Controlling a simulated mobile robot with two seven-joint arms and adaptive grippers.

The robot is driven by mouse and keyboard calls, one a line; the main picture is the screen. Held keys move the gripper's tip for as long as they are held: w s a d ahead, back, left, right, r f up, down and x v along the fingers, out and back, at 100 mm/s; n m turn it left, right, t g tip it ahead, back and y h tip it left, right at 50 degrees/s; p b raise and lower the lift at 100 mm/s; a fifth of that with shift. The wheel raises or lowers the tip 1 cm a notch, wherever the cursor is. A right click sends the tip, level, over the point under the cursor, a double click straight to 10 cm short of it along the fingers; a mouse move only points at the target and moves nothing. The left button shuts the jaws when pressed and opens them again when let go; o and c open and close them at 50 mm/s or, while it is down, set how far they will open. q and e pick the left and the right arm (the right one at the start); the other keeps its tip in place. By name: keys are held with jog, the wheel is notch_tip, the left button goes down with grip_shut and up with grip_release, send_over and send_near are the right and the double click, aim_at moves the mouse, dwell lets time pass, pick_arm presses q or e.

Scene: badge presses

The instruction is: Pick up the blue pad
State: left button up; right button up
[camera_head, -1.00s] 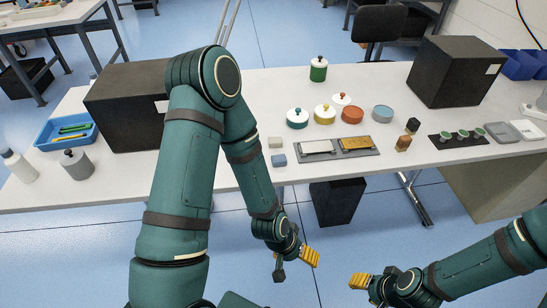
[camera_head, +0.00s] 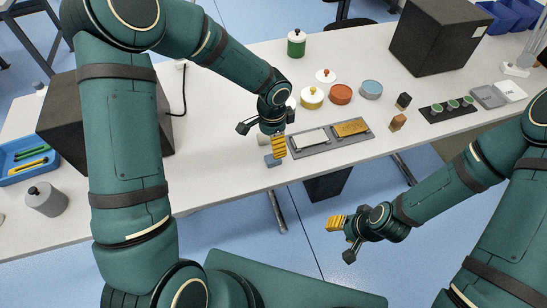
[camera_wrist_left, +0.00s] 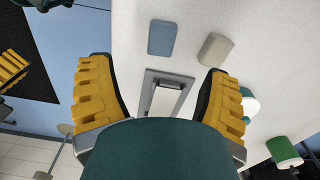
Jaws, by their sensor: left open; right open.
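The blue pad (camera_head: 272,160) is a small flat block on the white table near its front edge, left of the grey tray. In the left wrist view the blue pad (camera_wrist_left: 162,38) lies flat, beyond and between the yellow fingers. My left gripper (camera_head: 278,145) is open and empty, close to the blue pad; the head view does not show exactly how high it is. In the left wrist view both fingers of the left gripper (camera_wrist_left: 152,95) are wide apart. My right gripper (camera_head: 340,224) is open and empty, out in front of the table over the floor.
A pale pad (camera_wrist_left: 215,49) lies beside the blue one. The grey tray (camera_head: 328,145) with a white plate and a gold plate is just right. Lidded round pots (camera_head: 312,98) stand behind. A black box (camera_head: 436,38) stands at the back right.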

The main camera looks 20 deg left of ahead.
aim_at(273, 158)
pick_arm(q)
notch_tip(273, 158, down, 5)
jog(key=shift+r+b, duration=0.1)
jog(key=shift+b, duration=0.3)
jog(key=f+b, duration=0.1)
jog(key=f, duration=0.4)
jog(key=shift+w+f, duration=0.1)
jog(key=shift+w, duration=0.1)
jog(key=c, duration=1)
